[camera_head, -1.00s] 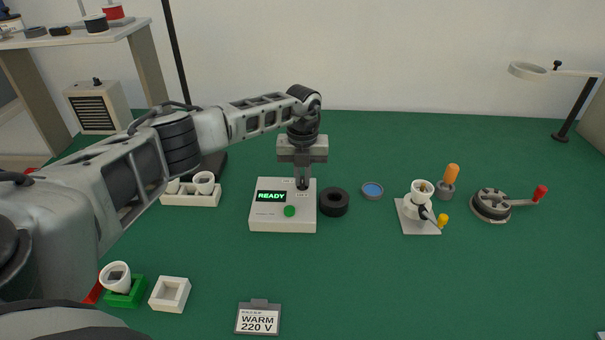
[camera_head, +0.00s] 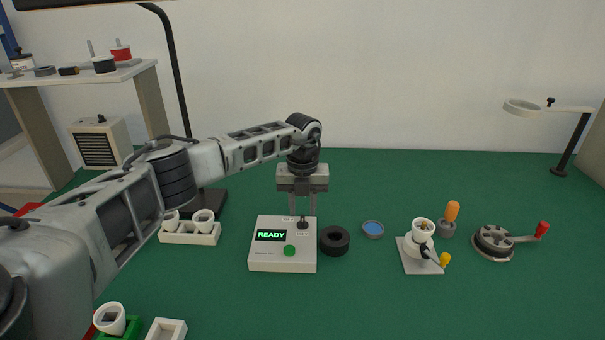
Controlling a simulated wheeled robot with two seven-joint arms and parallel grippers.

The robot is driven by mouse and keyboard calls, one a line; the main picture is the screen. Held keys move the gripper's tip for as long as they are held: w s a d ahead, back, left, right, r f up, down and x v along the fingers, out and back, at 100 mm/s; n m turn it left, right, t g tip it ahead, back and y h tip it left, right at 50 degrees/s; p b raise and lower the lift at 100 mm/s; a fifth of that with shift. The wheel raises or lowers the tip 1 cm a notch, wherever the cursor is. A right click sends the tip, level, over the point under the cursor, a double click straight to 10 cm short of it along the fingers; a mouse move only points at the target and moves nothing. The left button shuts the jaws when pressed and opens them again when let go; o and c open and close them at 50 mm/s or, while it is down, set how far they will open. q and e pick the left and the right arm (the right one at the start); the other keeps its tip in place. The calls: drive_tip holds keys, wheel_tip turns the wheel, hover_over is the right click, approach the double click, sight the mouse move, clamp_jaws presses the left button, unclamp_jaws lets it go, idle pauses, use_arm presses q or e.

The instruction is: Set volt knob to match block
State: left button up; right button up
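The white tester box (camera_head: 270,262) stands on the green table with a display reading READY and a green button (camera_head: 289,250). Its black volt knob (camera_head: 303,223) is at the box's back right corner, with small labels around it that I cannot read. My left gripper (camera_head: 302,207) is open, its two fingers apart, just above and behind the knob. Nothing shows between the fingers. The match block is not in view now. My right gripper is not in view.
A black ring (camera_head: 334,240) stands close to the box's right side. Further right are a blue-topped dish (camera_head: 373,229), a socket on a white plate (camera_head: 420,264) and a round crank device (camera_head: 494,242). A white socket rack (camera_head: 189,237) is at left. The front middle is clear.

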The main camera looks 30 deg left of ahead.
sight(302, 218)
use_arm(q)
wheel_tip(302, 218, up, 14)
drive_tip(key=b, duration=0.1)
drive_tip(key=shift+f, duration=0.25)
drive_tip(key=shift+f, duration=0.1)
